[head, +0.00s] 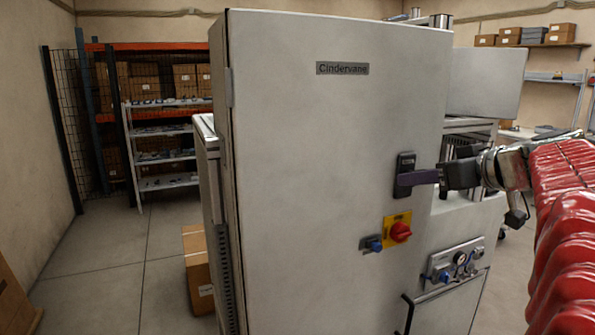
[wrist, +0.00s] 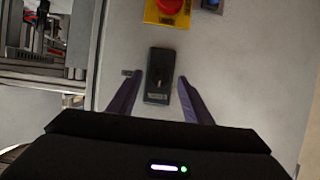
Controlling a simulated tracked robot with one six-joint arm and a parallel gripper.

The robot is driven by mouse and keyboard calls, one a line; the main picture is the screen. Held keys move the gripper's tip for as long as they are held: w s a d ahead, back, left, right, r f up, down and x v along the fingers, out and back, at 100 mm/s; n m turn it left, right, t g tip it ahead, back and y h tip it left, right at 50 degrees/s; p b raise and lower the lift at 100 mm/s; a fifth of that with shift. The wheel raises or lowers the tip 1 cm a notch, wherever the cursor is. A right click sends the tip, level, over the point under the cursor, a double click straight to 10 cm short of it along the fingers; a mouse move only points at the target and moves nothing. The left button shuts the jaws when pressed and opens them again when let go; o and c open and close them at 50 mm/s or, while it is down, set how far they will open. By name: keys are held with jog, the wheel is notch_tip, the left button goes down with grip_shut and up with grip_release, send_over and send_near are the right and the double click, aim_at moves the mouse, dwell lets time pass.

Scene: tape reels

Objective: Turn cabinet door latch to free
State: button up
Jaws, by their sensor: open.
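The grey cabinet door (head: 320,190) labelled Cindervane fills the middle of the head view. Its dark latch (head: 406,161) sits near the door's right edge. In the wrist view the latch (wrist: 158,72) is an upright dark block with a small pale mark. My gripper (head: 404,182) reaches in from the right, with its purple fingers in front of the latch's lower part. In the wrist view the fingers are spread, one on each side of the latch, with gaps between. The fingers hide part of the latch in the head view; its turn position is unclear.
A red rotary switch (head: 400,231) on a yellow plate and a blue knob (head: 374,245) sit below the latch. A gauge panel (head: 455,262) is at lower right. A cardboard box (head: 197,262) stands on the floor left of the cabinet.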

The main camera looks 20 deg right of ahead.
jog(key=shift+w+f, duration=0.2)
jog(key=shift+w, duration=0.3)
jog(key=shift+c, duration=0.6)
jog(key=c, duration=0.9)
